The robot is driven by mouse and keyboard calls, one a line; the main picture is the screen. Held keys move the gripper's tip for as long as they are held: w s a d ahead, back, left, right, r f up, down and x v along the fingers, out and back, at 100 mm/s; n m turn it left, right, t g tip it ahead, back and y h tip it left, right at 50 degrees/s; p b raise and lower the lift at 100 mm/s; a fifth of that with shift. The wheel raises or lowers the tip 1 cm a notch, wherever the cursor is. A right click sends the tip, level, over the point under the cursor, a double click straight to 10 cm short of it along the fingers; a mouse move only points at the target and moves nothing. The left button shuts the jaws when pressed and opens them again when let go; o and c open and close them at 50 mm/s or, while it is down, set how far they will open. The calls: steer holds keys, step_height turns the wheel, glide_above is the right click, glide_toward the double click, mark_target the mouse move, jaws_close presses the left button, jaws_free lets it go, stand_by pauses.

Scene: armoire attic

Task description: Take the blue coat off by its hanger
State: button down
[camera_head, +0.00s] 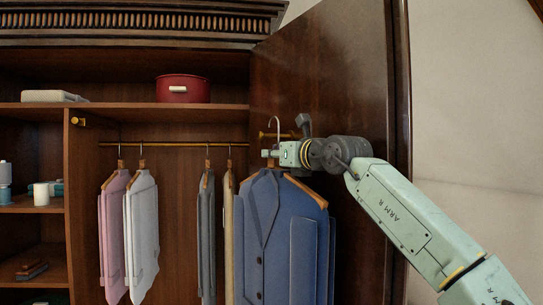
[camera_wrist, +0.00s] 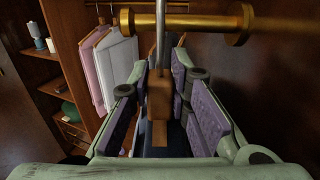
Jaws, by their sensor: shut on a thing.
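The blue coat (camera_head: 265,235) hangs upright on a wooden hanger (camera_head: 307,192) in front of the open armoire door. My gripper (camera_head: 279,154) is shut on the hanger's neck, just under its metal hook. In the wrist view, the wooden neck (camera_wrist: 159,98) stands between the purple-padded fingers, and the hook's stem rises past a brass rod (camera_wrist: 188,22). In the head view, the hook's top shows above the brass rod (camera_head: 280,135); I cannot tell whether it touches the rod. The coat is mostly hidden in the wrist view.
Pink (camera_head: 114,235) and white (camera_head: 142,235) garments, a grey one (camera_head: 207,240) and a tan one (camera_head: 229,235) hang from the inner rail (camera_head: 170,144) to the left. The dark door (camera_head: 340,80) stands close behind my gripper.

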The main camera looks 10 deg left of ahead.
steer(key=v, duration=4.4)
